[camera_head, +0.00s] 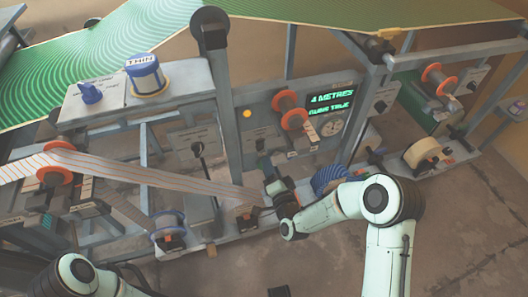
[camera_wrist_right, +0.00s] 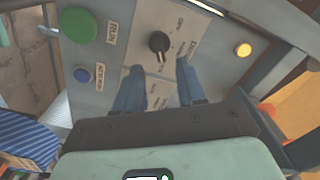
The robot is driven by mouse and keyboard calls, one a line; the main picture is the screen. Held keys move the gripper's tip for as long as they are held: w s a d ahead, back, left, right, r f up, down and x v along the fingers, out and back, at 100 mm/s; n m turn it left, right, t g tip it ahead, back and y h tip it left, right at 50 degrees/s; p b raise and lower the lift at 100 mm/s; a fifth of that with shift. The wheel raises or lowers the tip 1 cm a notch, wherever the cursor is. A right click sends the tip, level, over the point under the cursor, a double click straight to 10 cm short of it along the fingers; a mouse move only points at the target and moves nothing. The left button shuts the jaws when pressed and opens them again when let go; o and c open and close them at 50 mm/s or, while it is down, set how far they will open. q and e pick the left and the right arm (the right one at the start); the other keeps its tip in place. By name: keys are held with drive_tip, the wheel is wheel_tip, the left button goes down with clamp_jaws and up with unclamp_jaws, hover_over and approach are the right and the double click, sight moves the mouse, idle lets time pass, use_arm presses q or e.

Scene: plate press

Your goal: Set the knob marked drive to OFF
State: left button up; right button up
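A black rotary knob (camera_wrist_right: 158,42) sits on a pale label plate on a grey panel in the right wrist view. The plate's lettering is too small to read surely, and so is the knob's setting. My right gripper (camera_wrist_right: 159,84) is open and empty, its two blue-grey fingers apart, just short of the knob. In the head view my right gripper (camera_head: 266,168) is close to the panel below a small dark knob (camera_head: 260,143). My left arm shows at the lower left of the head view; its fingers are not in view.
A striped web (camera_head: 130,172), a blue roll (camera_head: 330,178) and a lit display (camera_head: 332,103) surround the panel.

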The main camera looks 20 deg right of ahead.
sight(262, 145)
drive_tip(key=w, duration=0.7)
drive_tip(key=shift+a+b, duration=0.15)
drive_tip(key=shift+b, duration=0.2)
clamp_jaws()
